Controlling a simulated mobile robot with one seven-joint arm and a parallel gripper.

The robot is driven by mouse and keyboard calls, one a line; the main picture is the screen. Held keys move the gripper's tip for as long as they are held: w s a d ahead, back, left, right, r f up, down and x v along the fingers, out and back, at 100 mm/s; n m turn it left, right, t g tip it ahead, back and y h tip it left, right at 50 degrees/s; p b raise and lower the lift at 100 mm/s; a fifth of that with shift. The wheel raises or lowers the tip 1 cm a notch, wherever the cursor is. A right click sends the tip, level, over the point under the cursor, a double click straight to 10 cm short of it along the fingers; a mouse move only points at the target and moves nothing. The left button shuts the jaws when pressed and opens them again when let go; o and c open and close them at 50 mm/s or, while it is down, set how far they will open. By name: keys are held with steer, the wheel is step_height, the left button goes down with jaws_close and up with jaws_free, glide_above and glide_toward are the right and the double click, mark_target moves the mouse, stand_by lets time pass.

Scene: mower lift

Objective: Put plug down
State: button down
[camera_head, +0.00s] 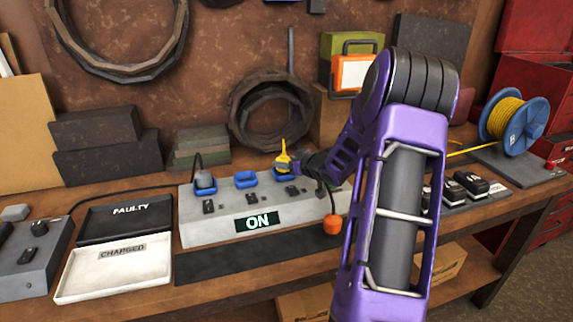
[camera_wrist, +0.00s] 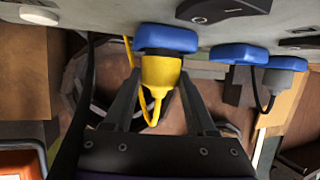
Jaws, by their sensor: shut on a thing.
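The yellow plug (camera_head: 284,157) is upright at the right-hand blue socket of the grey power box (camera_head: 225,228). My gripper (camera_head: 296,166) reaches it from the right and is shut on it. In the wrist view the fingers of my gripper (camera_wrist: 160,80) lie on both sides of the yellow plug (camera_wrist: 161,73), whose end meets the blue socket (camera_wrist: 166,38). I cannot tell whether it is fully seated. Its yellow cord loops off the plug. A grey plug (camera_head: 205,180) sits in the left blue socket. The middle blue socket (camera_head: 246,179) is empty.
A lit ON sign (camera_head: 258,222) is on the box front. An orange piece (camera_head: 332,225) hangs at its right end. A black FAULTY tray (camera_head: 128,210) and a white CHARGED tray (camera_head: 115,276) lie left. A yellow cable reel (camera_head: 514,118) stands right.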

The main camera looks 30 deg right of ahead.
steer(key=shift+f, duration=0.2)
steer(key=shift+c, duration=1.1)
jaws_free()
steer(key=shift+r, duration=0.2)
steer(key=shift+s+r, duration=0.3)
steer(key=p+v, duration=0.1)
steer(key=v, duration=1)
steer(key=shift+s+p, duration=0.2)
steer(key=shift+p, duration=0.2)
